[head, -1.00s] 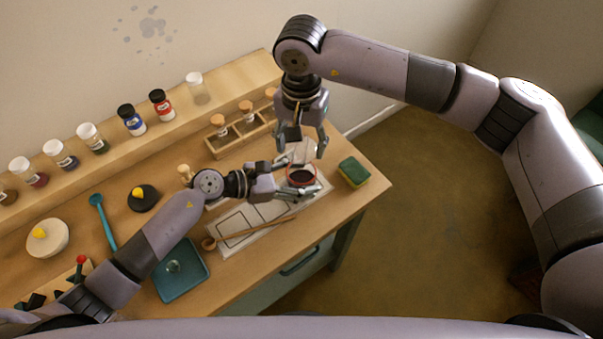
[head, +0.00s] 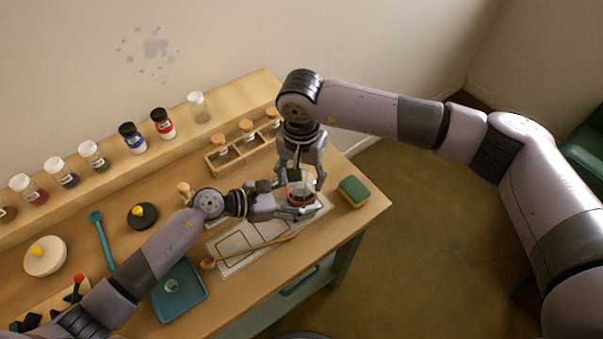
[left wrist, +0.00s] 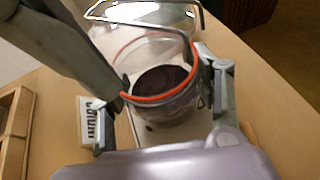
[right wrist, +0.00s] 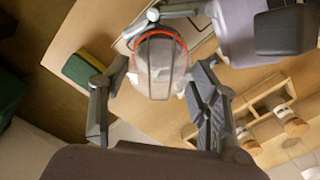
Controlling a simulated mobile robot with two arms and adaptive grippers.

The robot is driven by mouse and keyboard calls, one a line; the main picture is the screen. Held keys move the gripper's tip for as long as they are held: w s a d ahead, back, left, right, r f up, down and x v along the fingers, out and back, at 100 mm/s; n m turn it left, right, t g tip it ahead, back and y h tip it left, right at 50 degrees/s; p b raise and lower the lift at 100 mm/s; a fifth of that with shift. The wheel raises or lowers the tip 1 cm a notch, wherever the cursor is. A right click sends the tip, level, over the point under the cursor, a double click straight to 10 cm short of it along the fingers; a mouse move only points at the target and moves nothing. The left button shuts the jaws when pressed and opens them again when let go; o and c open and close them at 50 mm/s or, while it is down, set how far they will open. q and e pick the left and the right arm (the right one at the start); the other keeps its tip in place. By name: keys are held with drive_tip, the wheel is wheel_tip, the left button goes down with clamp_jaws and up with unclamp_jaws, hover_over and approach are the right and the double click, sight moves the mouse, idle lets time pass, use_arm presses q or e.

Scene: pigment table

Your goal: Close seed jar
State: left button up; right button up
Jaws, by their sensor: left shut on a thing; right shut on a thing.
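The seed jar (head: 302,197) is clear glass with dark contents and a red ring at its rim. It stands upright near the table's right end. Its clear lid (left wrist: 145,15) and wire bail show beyond the rim in the left wrist view; the lid looks tilted up there. My left gripper (head: 293,211) is shut on the jar's body, a finger on each side. My right gripper (head: 300,180) comes from above and is shut on the lid, which shows between its fingers in the right wrist view (right wrist: 157,68). The exact finger contact is partly hidden.
A green-and-yellow sponge (head: 353,191) lies right of the jar. A white sheet with outlined boxes (head: 240,243) and a wooden spoon (head: 250,250) lie to the left. A wooden rack (head: 232,155) with corked jars stands behind. A blue-green tray (head: 180,291) is at front left.

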drive_tip(key=shift+f, duration=0.7)
drive_tip(key=shift+f, duration=0.65)
drive_tip(key=o, duration=1.2)
wheel_tip(320, 180, up, 12)
use_arm(q)
drive_tip(key=o, duration=1.8)
drive_tip(key=shift+c, duration=0.2)
